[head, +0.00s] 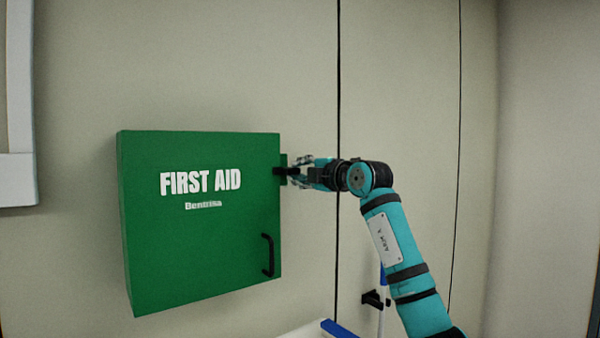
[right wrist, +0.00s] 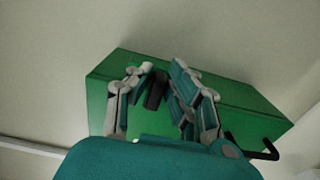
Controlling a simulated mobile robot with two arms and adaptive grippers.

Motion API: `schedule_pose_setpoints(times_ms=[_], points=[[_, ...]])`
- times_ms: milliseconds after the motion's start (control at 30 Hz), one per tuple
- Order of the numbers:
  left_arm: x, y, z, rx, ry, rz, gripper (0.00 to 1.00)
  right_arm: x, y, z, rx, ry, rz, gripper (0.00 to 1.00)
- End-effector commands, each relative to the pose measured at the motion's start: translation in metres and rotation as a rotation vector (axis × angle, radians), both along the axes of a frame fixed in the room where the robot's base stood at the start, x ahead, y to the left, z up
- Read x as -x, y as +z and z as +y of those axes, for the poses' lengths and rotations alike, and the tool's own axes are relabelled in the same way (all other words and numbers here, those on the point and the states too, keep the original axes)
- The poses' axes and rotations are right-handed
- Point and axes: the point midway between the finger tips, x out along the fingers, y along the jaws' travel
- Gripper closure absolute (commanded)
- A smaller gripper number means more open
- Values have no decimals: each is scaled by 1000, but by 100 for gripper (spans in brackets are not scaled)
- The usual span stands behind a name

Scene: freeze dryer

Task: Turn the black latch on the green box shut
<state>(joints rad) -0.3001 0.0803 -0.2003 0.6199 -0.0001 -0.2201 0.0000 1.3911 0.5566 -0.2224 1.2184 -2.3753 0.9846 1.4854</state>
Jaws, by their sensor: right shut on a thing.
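The green first aid box (head: 200,250) hangs on the wall with its door closed against the body. It also shows in the right wrist view (right wrist: 235,95). The black latch (head: 281,171) sits at the upper right edge of the box. In the right wrist view the latch (right wrist: 155,90) shows between my fingers. My right gripper (head: 296,171) reaches in from the right and is shut on the latch, its fingers on either side of it. The fingers partly hide the latch in the head view. My left gripper is not in view.
A black handle (head: 268,255) stands out from the lower right of the box door. A white frame (head: 20,180) is at the far left. A black wall bracket (head: 374,299) and a blue-edged white surface (head: 335,328) are below. The wall above the box is clear.

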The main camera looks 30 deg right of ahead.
Motion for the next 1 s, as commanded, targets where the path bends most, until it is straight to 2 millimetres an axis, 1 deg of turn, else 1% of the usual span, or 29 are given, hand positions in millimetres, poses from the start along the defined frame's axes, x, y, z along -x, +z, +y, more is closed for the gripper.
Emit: schedule_pose_setpoints(times_ms=[133, 167, 300, 333, 567, 667, 767, 867, 1000], points=[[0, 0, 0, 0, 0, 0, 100, 0, 0, -1, -3, 0, -1, 100], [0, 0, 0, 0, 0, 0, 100, 0, 0, -1, -3, 0, -1, 83], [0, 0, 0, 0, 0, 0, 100, 0, 0, 0, -2, 0, -1, 64], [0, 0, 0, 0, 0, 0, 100, 0, 0, 0, -1, 0, -1, 62], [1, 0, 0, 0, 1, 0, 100, 0, 0, 0, 0, 0, 0, 62], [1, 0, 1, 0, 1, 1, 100, 4, 0, -2, 1, -1, -1, 62], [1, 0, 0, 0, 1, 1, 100, 15, 0, -3, 2, -1, -1, 62], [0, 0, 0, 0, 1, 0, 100, 34, -1, -6, 4, -3, -1, 62], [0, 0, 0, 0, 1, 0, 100, 66, -1, -11, 5, -3, -2, 62]])
